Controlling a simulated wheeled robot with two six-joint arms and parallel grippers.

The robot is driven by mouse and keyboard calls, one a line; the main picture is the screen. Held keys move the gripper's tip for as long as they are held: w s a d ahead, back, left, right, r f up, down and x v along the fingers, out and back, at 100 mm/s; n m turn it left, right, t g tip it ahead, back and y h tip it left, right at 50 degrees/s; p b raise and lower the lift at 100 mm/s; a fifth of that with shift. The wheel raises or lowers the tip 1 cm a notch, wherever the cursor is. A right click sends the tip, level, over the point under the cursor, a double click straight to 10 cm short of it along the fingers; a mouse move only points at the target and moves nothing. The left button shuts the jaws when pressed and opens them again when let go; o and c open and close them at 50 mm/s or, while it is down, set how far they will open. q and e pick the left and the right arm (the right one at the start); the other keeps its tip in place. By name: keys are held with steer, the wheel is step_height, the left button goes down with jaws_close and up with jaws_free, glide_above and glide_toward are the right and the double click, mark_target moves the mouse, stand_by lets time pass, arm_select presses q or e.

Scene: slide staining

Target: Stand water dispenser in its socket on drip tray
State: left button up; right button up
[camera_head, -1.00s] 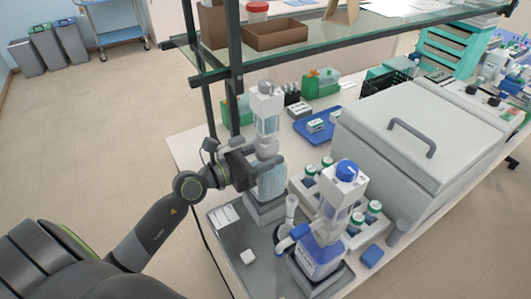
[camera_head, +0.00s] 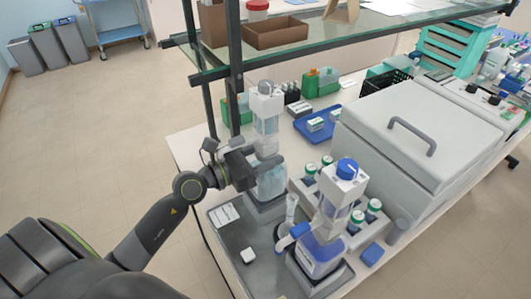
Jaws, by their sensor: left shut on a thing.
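The water dispenser (camera_head: 271,179) is a clear bottle with pale blue liquid and a white top, upright at the back of the grey drip tray (camera_head: 227,240). Its base is at a grey socket block (camera_head: 264,208) on the tray; I cannot tell whether it is fully seated. My left gripper (camera_head: 255,168) is shut on the dispenser from the left side. My right gripper is not in view.
A glass shelf (camera_head: 300,47) on dark posts overhangs the bench behind the dispenser. A large grey lidded box (camera_head: 420,140) stands at the right. Green-capped bottles (camera_head: 374,205) stand in a rack beside the tray. A white card (camera_head: 224,215) and a small white block (camera_head: 247,255) lie on the tray.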

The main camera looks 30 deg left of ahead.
arm_select(q)
steer(key=shift+f, duration=0.2)
stand_by(0.5)
steer(key=shift+f+b, duration=0.25)
steer(key=shift+b, duration=0.15)
steer(key=shift+f, duration=0.35)
stand_by(0.4)
